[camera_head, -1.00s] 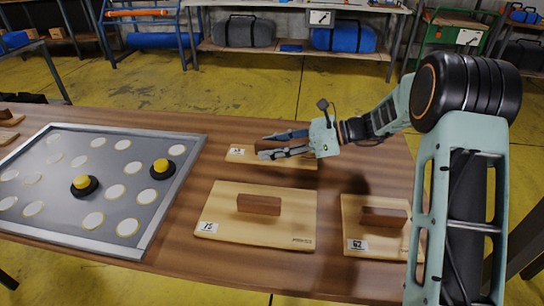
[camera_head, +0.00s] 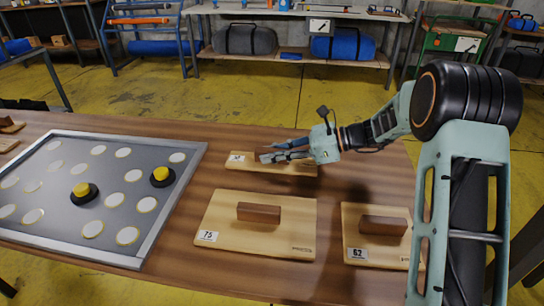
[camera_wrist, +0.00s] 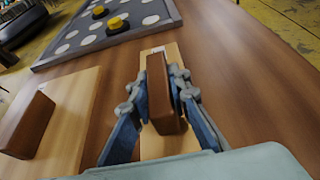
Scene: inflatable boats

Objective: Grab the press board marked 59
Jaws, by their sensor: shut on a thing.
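A light wooden press board (camera_head: 265,168) with a brown block handle (camera_head: 268,155) lies at the back of the table; its label (camera_head: 237,158) is too small to read surely. My gripper (camera_head: 266,154) is shut on this handle. In the wrist view, the blue fingers of my gripper (camera_wrist: 160,95) press on both sides of the brown handle (camera_wrist: 161,90), and the board (camera_wrist: 175,55) is beneath it. I cannot tell whether the board is clear of the table. Two similar boards lie nearer: one marked 75 (camera_head: 225,222) and one marked 62 (camera_head: 385,255).
A grey framed panel (camera_head: 135,235) with white discs and two yellow buttons (camera_head: 81,189) fills the table's left. More board pieces (camera_head: 8,125) sit at the far left edge. The brown table (camera_head: 210,175) has bare room between panel and boards. Shelves (camera_head: 300,57) stand behind.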

